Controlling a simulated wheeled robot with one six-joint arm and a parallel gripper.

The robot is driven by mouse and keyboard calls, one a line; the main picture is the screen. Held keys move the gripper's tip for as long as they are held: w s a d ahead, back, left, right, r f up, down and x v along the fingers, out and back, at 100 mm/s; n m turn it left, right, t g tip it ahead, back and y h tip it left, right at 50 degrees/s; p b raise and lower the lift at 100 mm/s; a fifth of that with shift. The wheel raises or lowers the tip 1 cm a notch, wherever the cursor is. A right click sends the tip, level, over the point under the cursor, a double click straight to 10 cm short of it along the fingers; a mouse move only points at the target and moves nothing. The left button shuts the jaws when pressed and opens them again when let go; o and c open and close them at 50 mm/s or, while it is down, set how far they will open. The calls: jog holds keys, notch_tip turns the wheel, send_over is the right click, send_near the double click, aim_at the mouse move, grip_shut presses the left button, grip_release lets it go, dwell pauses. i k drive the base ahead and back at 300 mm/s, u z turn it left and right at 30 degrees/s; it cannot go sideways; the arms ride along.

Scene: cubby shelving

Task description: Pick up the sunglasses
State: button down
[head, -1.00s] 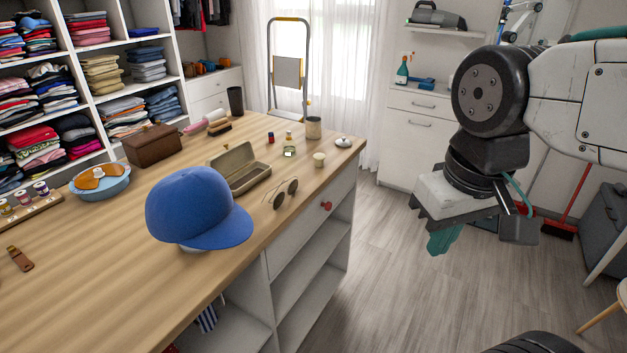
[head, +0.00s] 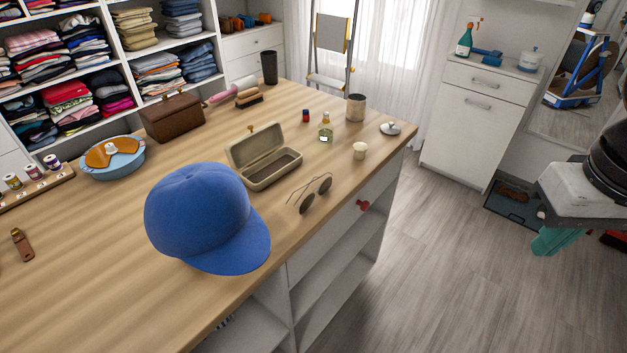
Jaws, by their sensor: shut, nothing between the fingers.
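The sunglasses (head: 317,193), with thin metal frames and dark lenses, lie on the wooden island top (head: 95,265) near its right edge. They are between the open beige glasses case (head: 262,160) and the counter edge, to the right of the blue cap (head: 205,215). My gripper (head: 548,242), with teal fingers, hangs at the right edge of the head view, over the floor and well away from the sunglasses. It is shut and empty. Most of my arm is outside the picture.
A cream candle (head: 360,151), a small bottle (head: 326,130), a tin cup (head: 355,107) and a silver lid (head: 390,128) stand beyond the sunglasses. A red knob (head: 363,205) sticks out from the island's side. The floor between island and gripper is clear.

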aim_at(325, 185)
jog(key=u, duration=0.35)
jog(key=i, duration=0.4)
jog(key=z, duration=0.1)
jog(key=k, duration=1.3)
jog(key=z, duration=1.25)
jog(key=i, duration=1.35)
jog(key=u, duration=0.45)
jog(key=i, duration=0.6)
jog(key=u, duration=1.1)
jog(key=i, duration=0.25)
jog(key=u, duration=0.2)
